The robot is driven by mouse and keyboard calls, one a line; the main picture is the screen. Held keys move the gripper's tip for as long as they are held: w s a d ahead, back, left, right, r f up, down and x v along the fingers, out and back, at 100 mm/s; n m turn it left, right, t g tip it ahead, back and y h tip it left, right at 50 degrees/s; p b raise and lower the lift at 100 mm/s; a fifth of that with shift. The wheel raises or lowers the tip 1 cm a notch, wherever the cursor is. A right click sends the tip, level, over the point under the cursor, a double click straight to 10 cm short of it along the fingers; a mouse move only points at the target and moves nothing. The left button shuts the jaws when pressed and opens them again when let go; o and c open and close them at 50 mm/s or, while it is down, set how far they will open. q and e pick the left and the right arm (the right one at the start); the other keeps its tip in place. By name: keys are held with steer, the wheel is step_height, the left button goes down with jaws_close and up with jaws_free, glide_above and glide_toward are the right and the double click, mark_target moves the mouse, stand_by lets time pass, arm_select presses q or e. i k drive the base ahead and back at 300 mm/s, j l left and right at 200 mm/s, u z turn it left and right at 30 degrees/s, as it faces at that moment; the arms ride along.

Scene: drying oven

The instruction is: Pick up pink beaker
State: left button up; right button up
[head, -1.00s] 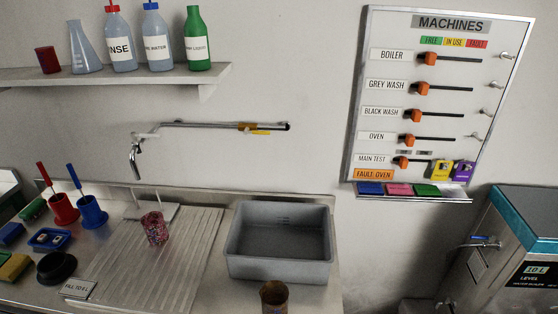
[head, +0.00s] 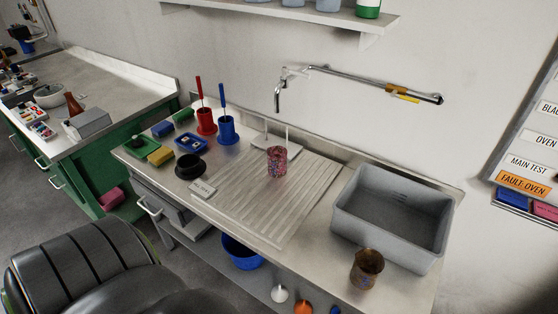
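The pink beaker (head: 277,162) stands upright on the ribbed metal draining board, left of the grey basin. Its wall is mottled pink and dark, and a thin rod rises behind or out of it; I cannot tell which. A brown beaker (head: 367,268) stands at the front of the counter, before the basin. Neither of my grippers shows in the head view. A dark, rounded ribbed shape fills the lower left corner.
The grey basin (head: 345,219) takes up the counter's right part. A red pot (head: 206,121) and a blue pot (head: 227,130) with brushes stand left of the draining board (head: 250,213). A tap (head: 279,97) hangs above. A blue bowl (head: 241,254) sits below.

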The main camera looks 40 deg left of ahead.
mark_target(277, 155)
steer(key=u, duration=1.35)
